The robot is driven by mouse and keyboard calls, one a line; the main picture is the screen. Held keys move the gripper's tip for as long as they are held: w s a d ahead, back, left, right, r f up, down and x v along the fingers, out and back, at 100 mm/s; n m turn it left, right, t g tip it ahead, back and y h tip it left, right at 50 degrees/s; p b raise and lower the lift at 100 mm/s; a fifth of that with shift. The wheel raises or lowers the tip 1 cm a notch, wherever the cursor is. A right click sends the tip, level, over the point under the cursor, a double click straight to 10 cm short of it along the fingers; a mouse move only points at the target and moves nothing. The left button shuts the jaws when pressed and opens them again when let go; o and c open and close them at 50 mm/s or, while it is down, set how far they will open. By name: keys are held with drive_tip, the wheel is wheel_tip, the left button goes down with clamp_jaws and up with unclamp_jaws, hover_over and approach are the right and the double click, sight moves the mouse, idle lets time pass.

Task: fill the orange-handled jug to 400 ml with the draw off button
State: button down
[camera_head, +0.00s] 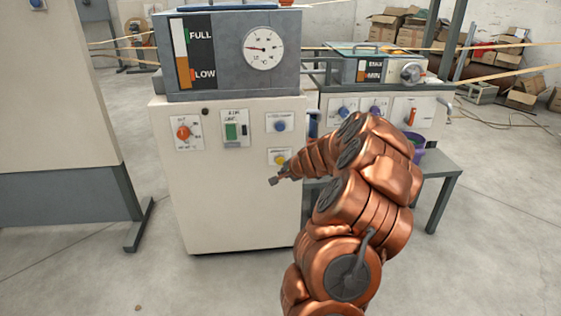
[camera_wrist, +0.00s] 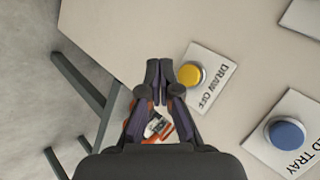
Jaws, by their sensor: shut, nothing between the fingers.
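The yellow draw off button (camera_head: 279,160) is on the front of the pale cabinet (camera_head: 235,205). In the wrist view the button (camera_wrist: 190,74) sits on a white plate (camera_wrist: 207,80) lettered DRAW OFF. My gripper (camera_wrist: 159,68) is shut and empty, its fingertips just left of the button in that view. In the head view my gripper (camera_head: 273,181) is just below and left of the button. I cannot tell whether the tips touch the panel. A white and orange-red item (camera_wrist: 158,128) shows through the gap between my fingers; I cannot tell if it is the orange-handled jug.
A blue button (camera_wrist: 286,135) on a plate ending in TRAY is close by. A red knob (camera_head: 183,133) and a green switch (camera_head: 231,131) are farther left. A FULL/LOW gauge (camera_head: 197,52) and dial (camera_head: 264,48) sit above. A purple bucket (camera_head: 418,148) stands behind my arm.

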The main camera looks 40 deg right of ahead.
drive_tip(key=shift+w+d+r+p, duration=0.1)
drive_tip(key=shift+w+d+p, duration=0.25)
drive_tip(key=shift+w+d, duration=0.4)
drive_tip(key=shift+w+d+p, duration=0.3)
drive_tip(key=shift+w+d, duration=0.2)
drive_tip(key=shift+w, duration=0.35)
drive_tip(key=shift+w+d+p, duration=0.45)
drive_tip(key=shift+w+p, duration=0.05)
drive_tip(key=shift+w, duration=0.15)
idle(1.5)
idle(2.7)
drive_tip(key=shift+s+a, duration=0.5)
drive_tip(key=shift+s, duration=0.15)
drive_tip(key=shift+s+a+b, duration=0.3)
drive_tip(key=shift+s+a, duration=0.5)
drive_tip(key=shift+s, duration=0.2)
drive_tip(key=shift+s+a+b, duration=0.3)
drive_tip(key=shift+s+a, duration=0.45)
drive_tip(key=shift+s, duration=0.25)
